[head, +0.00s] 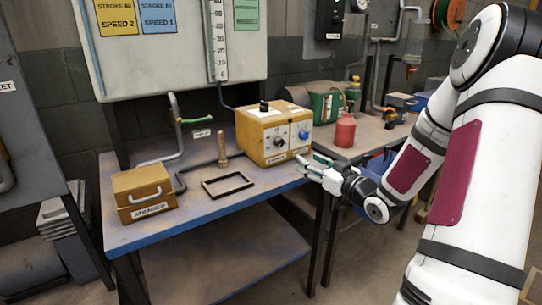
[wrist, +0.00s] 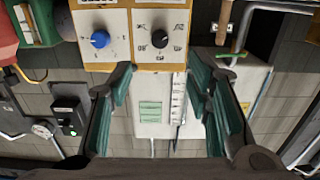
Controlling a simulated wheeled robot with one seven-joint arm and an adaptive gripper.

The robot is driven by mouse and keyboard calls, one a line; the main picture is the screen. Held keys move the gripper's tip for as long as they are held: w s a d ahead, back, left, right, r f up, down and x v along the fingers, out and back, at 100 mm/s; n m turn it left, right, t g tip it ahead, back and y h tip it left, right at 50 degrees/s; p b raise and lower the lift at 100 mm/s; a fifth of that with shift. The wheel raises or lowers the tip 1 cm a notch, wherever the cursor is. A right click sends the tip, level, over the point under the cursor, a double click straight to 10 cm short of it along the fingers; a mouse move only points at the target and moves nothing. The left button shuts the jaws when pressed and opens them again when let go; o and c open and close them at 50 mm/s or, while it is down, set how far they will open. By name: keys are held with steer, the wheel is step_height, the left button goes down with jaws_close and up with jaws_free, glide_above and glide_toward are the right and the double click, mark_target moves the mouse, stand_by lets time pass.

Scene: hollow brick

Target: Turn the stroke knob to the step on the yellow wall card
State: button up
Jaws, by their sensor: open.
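A yellow control box (head: 262,132) stands on the blue bench, with two knobs on its front. The black knob (head: 279,143) is on the left and the blue knob (head: 303,135) on the right. In the wrist view, which is upside down, the blue knob (wrist: 100,39) and black knob (wrist: 160,38) swap sides. The knob labels are too small to read, so I cannot tell which is stroke. The yellow card (head: 116,18) on the wall panel shows "STROKE" and "SPEED 2"; its top is cut off. My gripper (head: 312,168) is open and empty, in front of the box, apart from both knobs.
A blue card (head: 158,16) and a green card (head: 246,15) hang beside the yellow one. A small yellow box (head: 144,193), a black frame (head: 227,185) and an upright wooden handle (head: 222,150) are on the bench. A red container (head: 345,130) stands right of the control box.

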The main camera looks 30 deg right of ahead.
mark_target(281, 144)
steer(key=w, duration=0.4)
steer(key=w+b, duration=0.1)
steer(key=w, duration=0.4)
steer(key=w+b, duration=0.1)
steer(key=w, duration=0.3)
steer(key=shift+w+a, duration=0.25)
steer(key=shift+w, duration=0.05)
jaws_close()
